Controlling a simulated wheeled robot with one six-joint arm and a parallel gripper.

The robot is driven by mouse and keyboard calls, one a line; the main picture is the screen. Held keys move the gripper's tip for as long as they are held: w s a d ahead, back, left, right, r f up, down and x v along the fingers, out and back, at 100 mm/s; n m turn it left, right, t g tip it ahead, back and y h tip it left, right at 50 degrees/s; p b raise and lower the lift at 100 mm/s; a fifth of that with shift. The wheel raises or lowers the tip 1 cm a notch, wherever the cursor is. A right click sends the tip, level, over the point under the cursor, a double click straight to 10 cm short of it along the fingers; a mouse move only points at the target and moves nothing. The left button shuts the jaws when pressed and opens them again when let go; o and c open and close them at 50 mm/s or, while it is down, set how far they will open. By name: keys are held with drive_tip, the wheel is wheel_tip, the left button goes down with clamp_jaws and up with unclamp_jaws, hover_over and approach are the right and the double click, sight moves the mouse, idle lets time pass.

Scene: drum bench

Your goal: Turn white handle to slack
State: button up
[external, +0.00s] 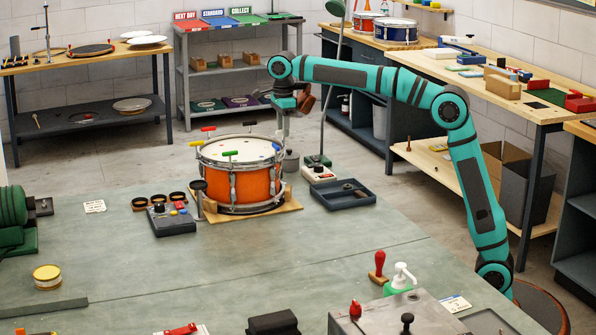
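An orange snare drum (250,186) with a pale head stands on a wooden board on the grey bench. T-shaped handles stand around its rim: a red one (208,128), a black one (249,123), a yellow one (196,143) and a green one (230,153). I cannot make out a white handle; it may be hidden at the drum's far right rim, by my gripper. My gripper (283,128) points down at that far right edge. Its fingers are too small to tell whether they are open or shut, or whether they touch anything.
A dark control box (172,218) and several small round cups stand left of the drum. A blue-grey tray (342,195) and a white box with a red button (319,174) lie to its right. A thin lamp pole (327,110) rises behind.

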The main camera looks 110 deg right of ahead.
drive_tip(key=shift+f, duration=0.7)
drive_tip(key=shift+c, duration=0.4)
clamp_jaws()
drive_tip(key=shift+n, duration=0.3)
